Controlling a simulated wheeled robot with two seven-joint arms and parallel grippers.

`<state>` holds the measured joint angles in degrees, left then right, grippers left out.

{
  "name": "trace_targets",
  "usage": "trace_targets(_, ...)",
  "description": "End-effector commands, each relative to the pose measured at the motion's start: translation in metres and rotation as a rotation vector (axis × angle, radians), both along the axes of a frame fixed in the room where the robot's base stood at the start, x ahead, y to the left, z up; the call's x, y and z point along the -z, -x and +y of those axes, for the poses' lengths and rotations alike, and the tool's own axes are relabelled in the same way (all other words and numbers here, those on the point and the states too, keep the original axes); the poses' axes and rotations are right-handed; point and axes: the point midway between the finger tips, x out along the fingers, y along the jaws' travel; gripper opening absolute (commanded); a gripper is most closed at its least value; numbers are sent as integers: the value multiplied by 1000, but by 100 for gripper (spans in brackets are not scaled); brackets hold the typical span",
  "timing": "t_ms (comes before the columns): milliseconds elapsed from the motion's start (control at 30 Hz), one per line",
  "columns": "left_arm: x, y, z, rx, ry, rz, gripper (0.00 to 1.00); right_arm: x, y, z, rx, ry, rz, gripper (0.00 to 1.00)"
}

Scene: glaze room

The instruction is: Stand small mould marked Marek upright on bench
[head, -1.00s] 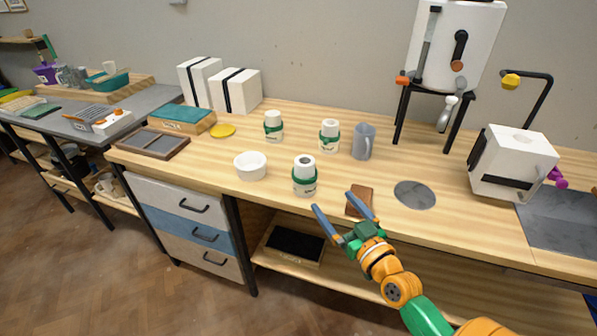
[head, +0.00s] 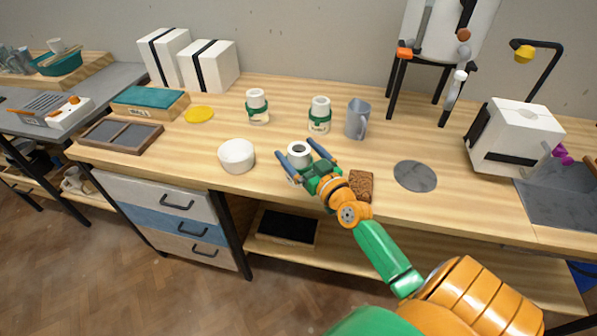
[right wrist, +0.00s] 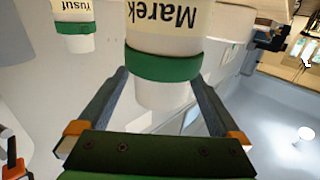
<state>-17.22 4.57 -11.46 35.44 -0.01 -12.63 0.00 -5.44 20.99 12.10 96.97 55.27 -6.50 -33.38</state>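The mould marked Marek (right wrist: 164,30) is a white cup-like piece with a green band, and its lettering reads upside down in the right wrist view. In the head view the same mould (head: 299,149) stands on the bench, mostly hidden behind my gripper, with a dark opening in its top. My right gripper (head: 306,159) is open, with one finger on either side of this mould; I cannot tell whether they touch it. A mould marked Yusuf (right wrist: 74,22) shows beyond it, turned the same way. My left gripper is out of view.
Two banded moulds (head: 257,106) (head: 319,115) and a grey mug (head: 357,119) stand behind. A white bowl (head: 236,156) is to the left. A brown block (head: 361,184) and a grey disc (head: 415,176) lie to the right on the wooden bench (head: 450,215).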

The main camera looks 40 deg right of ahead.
Motion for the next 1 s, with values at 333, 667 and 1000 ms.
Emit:
trace_targets(333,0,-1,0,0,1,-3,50,0,0,0,0,0,0,8)
trace_targets(667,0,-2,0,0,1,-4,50,-1,0,0,0,0,-1,0)
trace_targets(1000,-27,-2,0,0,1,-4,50,-47,6,4,-1,-4,-4,0)
